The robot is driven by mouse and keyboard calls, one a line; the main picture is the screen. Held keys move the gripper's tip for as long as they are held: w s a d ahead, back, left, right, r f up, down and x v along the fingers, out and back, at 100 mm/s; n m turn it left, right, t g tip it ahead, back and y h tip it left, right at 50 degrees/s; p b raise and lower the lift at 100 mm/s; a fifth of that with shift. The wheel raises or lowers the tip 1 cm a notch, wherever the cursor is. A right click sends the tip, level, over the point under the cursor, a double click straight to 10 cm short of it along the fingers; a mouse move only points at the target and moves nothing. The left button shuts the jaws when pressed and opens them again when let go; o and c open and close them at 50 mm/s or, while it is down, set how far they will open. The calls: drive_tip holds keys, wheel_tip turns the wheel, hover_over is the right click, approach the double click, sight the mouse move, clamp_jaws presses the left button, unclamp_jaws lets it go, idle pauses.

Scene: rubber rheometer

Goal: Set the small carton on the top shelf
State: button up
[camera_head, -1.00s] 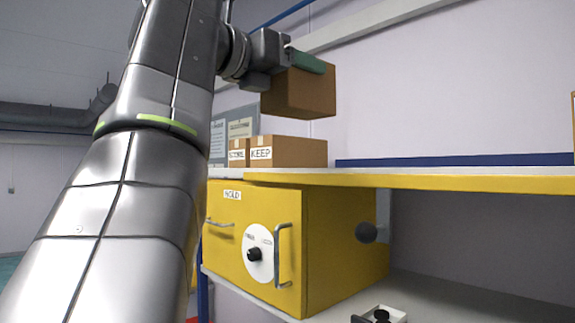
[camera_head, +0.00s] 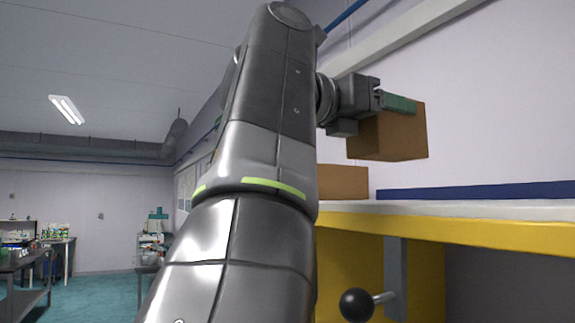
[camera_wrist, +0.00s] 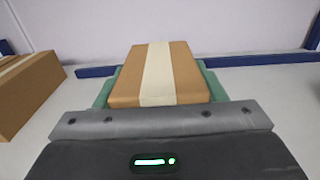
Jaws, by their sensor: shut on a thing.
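The small brown carton (camera_head: 388,137) is held in my gripper (camera_head: 398,104) above the top shelf (camera_head: 450,210), with a gap between its underside and the shelf. In the wrist view the carton (camera_wrist: 156,75) has a pale tape strip along its top, and the green jaws (camera_wrist: 104,92) close on it from both sides. The shelf surface (camera_wrist: 245,110) shows beneath and around it. The far side of the carton is hidden.
Another brown carton (camera_head: 342,182) stands on the shelf to the left; it also shows at the left in the wrist view (camera_wrist: 28,95). A blue rail (camera_head: 470,191) runs along the shelf's back. The shelf right of the held carton looks clear.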

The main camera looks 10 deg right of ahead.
sight(383, 158)
wheel_tip(383, 158, down, 2)
drive_tip(key=shift+d+f, duration=0.1)
drive_tip(key=shift+f, duration=2.05)
drive_tip(key=shift+f, duration=0.2)
drive_tip(key=o, duration=1.4)
drive_tip(key=shift+r, duration=0.2)
drive_tip(key=shift+v, duration=0.75)
drive_tip(key=shift+b+v, duration=1.8)
drive_tip(key=shift+v, duration=3.45)
drive_tip(key=shift+f, duration=0.1)
